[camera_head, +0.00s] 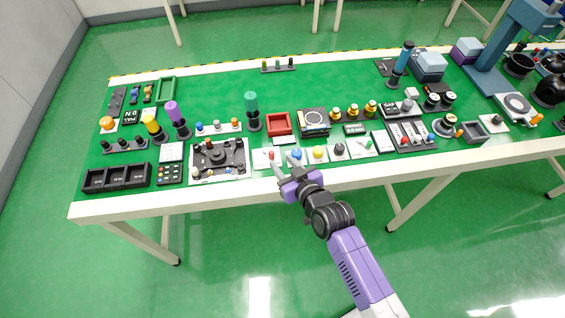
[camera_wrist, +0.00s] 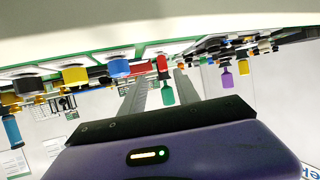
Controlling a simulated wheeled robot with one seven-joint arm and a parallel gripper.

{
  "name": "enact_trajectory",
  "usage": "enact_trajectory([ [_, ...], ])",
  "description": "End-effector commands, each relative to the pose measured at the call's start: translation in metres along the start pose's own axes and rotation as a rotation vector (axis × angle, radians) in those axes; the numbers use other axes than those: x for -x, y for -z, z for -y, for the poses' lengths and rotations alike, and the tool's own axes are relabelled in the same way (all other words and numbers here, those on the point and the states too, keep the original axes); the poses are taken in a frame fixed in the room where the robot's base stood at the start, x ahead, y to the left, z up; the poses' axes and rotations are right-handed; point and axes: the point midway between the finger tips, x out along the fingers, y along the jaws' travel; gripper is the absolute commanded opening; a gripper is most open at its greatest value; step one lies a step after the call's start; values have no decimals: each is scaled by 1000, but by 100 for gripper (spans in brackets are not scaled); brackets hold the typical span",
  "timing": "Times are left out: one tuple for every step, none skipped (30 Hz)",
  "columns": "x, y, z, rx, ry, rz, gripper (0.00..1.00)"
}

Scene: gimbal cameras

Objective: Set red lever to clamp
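A small red lever (camera_head: 271,155) stands on a white panel at the front edge of the table in the head view. It also shows as a red upright knob (camera_wrist: 162,66) in the wrist view, which looks upside down. My gripper (camera_head: 283,161) is open, its two fingers apart, just to the right of the lever in the head view. In the wrist view the lever appears between the fingertips of my gripper (camera_wrist: 166,75), with no contact visible. Nothing is held. The lever's position markings are too small to read.
A row of blue (camera_head: 296,154), yellow (camera_head: 319,153) and black (camera_head: 339,149) knobs stands right of the lever.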

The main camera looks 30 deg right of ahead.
Motion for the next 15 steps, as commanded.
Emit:
enact_trajectory([
  [0,0,0,0,0,0,38],
  [0,0,0,0,0,0,38],
  [-1,-2,0,-1,-1,0,38],
  [-2,-5,-1,-1,-2,1,38],
  [-3,-9,-2,-2,-4,1,38],
  [-5,-12,-1,2,-4,-3,38],
  [-6,-16,0,5,-4,-7,38],
  [-8,-18,2,17,-5,-11,38],
  [-9,-19,5,33,-7,-16,38],
  [-9,-19,8,39,-10,-18,38],
  [-9,-19,10,45,-16,-20,38],
  [-8,-17,13,45,-25,-21,38],
  [-7,-15,15,45,-33,-20,38],
  [-4,-10,16,39,-43,-19,38],
  [-2,-6,16,29,-55,-18,38],
])
